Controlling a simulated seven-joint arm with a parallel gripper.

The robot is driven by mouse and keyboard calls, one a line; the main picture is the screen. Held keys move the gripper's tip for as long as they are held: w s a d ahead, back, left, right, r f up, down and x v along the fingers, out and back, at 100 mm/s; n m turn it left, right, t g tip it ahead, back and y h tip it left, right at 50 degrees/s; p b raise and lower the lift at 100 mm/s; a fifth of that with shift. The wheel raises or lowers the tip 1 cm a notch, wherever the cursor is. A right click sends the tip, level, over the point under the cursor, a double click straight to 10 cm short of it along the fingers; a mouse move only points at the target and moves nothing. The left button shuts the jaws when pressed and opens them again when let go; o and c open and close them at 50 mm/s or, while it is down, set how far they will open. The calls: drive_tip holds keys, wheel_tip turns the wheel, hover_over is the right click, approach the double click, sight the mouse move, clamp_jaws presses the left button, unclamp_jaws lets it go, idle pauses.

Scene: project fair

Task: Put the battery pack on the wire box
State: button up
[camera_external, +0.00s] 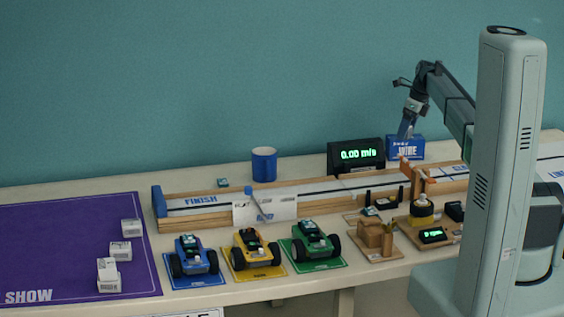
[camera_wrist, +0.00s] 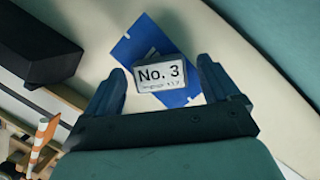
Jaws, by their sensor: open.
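The wire box (camera_external: 417,149) is blue, marked "WIRE", and stands at the back right beside the speed display. In the wrist view its blue top (camera_wrist: 136,47) shows at an angle. A small pale block marked "No. 3" (camera_wrist: 160,73), seemingly the battery pack, appears to lie on that top; its small print is unreadable. My gripper (camera_external: 405,134) is just above the wire box, pointing down. In the wrist view its open fingers (camera_wrist: 163,80) stand on either side of the block, with a gap on each side. The block is not clearly visible in the external view.
The black speed display (camera_external: 356,156) stands just left of the wire box. The wooden track (camera_external: 330,195) runs in front, with a striped orange post (camera_wrist: 43,138) near it. A blue mug (camera_external: 264,164), toy cars and a purple mat (camera_external: 60,245) with white blocks lie further left.

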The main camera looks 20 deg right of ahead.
drive_tip(key=v, duration=1.2)
